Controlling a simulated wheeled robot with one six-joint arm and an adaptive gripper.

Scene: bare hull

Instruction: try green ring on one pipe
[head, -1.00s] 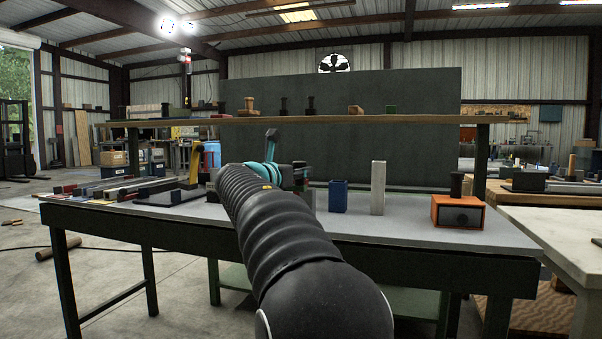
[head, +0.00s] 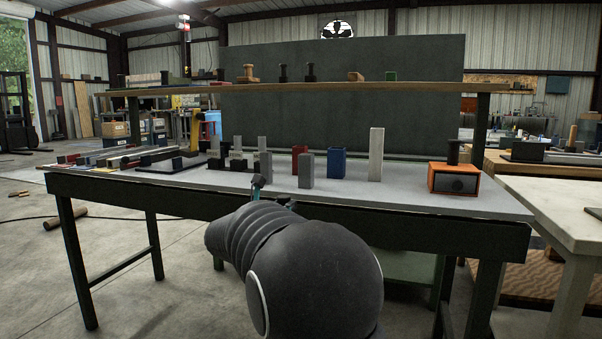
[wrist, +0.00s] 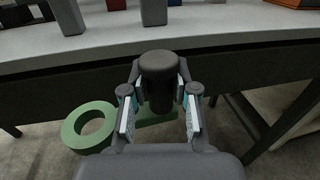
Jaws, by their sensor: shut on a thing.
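My gripper (wrist: 158,105) is shut on a dark, upright cylindrical handle (wrist: 157,75) in the wrist view. A green ring (wrist: 89,127) shows flat at lower left, with a green strip (wrist: 155,119) behind the handle; ring and handle look like one piece, though the join is partly hidden. In the head view my gripper (head: 270,193) is at the table's front edge, and my arm hides the ring. Several upright pieces stand on the table: grey ones (head: 262,146) (head: 306,171), a red one (head: 299,157), a blue one (head: 337,163) and a tall pale one (head: 376,154). The ring is apart from all of them.
The grey table (head: 430,202) has an orange box (head: 467,179) with a dark knob at right and bars (head: 105,158) lying at left. A raised shelf (head: 330,88) with small blocks runs along the back. A pale bench (head: 550,212) stands at the right.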

